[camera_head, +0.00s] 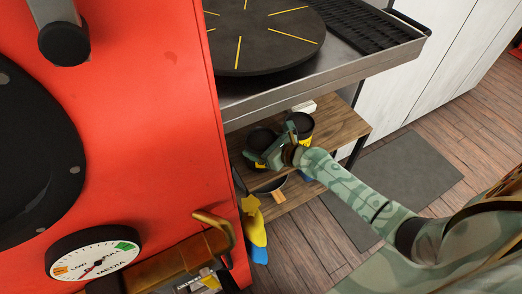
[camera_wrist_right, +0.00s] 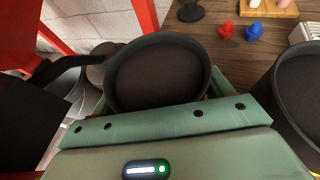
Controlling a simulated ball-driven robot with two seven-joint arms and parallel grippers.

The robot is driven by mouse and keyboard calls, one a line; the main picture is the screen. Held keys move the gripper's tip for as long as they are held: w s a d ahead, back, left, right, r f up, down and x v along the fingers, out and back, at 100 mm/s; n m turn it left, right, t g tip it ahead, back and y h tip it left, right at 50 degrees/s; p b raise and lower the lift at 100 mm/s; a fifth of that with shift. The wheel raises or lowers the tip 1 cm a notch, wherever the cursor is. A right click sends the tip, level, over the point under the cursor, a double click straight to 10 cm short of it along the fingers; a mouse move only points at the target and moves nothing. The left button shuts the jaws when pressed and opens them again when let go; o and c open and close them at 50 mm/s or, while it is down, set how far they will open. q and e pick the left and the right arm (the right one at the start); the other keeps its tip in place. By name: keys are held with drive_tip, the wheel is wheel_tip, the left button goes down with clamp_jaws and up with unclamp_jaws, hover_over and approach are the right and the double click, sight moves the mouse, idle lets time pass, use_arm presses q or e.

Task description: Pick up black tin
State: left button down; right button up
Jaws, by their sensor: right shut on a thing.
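My right gripper (camera_head: 272,151) reaches in to the wooden shelf and is shut on a round black tin (camera_head: 262,139), whose dark open top shows between the fingers. In the right wrist view the black tin (camera_wrist_right: 156,75) sits between the green jaws, seen from above, with its inside dark and empty-looking. I cannot tell whether it still touches the shelf. A second dark round tin (camera_head: 301,124) stands just right of the gripper; it also shows at the right edge of the wrist view (camera_wrist_right: 302,95). My left gripper is not in view.
The wooden shelf (camera_head: 341,127) lies under a metal bench (camera_head: 350,73) with a black turntable (camera_head: 262,32). A red cabinet (camera_head: 150,120) with a gauge (camera_head: 95,257) stands close on the left. Small red (camera_wrist_right: 254,3) and blue (camera_wrist_right: 253,32) pieces stand on the wood. The floor mat (camera_head: 404,180) is clear.

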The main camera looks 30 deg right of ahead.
sight(251, 132)
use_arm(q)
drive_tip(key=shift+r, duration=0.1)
use_arm(e)
drive_tip(key=shift+r, duration=0.2)
